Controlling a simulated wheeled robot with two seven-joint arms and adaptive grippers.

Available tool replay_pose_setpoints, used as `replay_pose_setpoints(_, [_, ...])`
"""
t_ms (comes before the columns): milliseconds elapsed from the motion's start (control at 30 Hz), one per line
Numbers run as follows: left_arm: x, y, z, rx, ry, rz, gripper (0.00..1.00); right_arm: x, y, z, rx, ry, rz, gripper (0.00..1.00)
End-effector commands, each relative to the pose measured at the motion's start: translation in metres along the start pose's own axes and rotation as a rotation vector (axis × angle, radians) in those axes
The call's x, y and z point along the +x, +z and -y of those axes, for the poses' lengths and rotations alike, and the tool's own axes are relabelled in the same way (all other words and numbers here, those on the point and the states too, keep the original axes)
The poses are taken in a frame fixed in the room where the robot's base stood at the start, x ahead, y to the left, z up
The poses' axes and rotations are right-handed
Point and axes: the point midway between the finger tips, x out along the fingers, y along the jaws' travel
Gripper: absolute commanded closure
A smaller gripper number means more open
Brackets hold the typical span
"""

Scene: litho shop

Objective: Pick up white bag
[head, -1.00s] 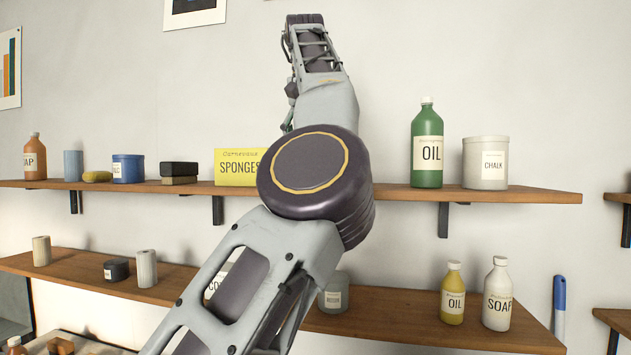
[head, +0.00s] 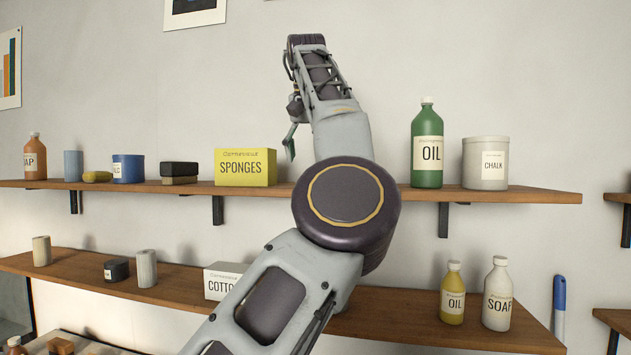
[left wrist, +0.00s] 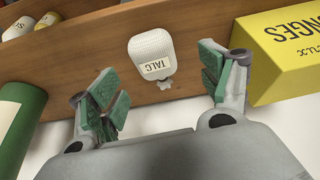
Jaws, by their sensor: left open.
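The white bag (left wrist: 152,55), labelled TALC, stands on the upper wooden shelf in the left wrist view, which looks down with the labels upside down. In the head view my arm hides it. My left gripper (left wrist: 160,76) is open, with green-padded fingers on either side of the bag's line. The bag lies ahead of the fingers, and nothing is held between them. In the head view only a bit of a green finger of this gripper (head: 290,147) shows, above the shelf. My right gripper is not in view.
The yellow sponges box (head: 245,167) and the green oil bottle (head: 427,150) stand on the upper shelf (head: 540,194), on either side of my arm. A chalk tub (head: 485,165) stands right of the bottle. Below, the lower shelf (head: 395,325) holds a cotton box (head: 222,282) and bottles.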

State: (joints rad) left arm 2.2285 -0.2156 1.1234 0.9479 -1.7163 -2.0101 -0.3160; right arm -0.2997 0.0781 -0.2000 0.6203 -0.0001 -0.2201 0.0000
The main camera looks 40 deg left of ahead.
Motion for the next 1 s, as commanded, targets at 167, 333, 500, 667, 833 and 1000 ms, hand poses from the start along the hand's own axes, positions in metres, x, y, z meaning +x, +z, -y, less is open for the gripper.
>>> replay_pose_setpoints(167, [0.004,0.000,-0.001,0.000,-0.001,0.001,0.21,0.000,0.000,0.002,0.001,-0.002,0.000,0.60])
replay_pose_setpoints(333, [0.013,-0.001,-0.003,-0.001,-0.001,0.002,0.21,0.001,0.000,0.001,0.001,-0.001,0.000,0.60])
replay_pose_setpoints(500, [0.026,-0.002,-0.006,-0.001,-0.001,0.002,0.21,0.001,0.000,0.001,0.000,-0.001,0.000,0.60])
replay_pose_setpoints(667, [0.037,-0.002,-0.007,-0.002,-0.001,0.002,0.21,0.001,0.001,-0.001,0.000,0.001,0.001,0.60])
replay_pose_setpoints(833, [0.047,-0.002,-0.007,-0.001,-0.001,0.001,0.21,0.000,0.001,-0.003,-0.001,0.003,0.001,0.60])
replay_pose_setpoints(1000, [0.052,-0.002,-0.007,0.000,0.000,0.000,0.21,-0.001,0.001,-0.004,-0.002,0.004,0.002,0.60])
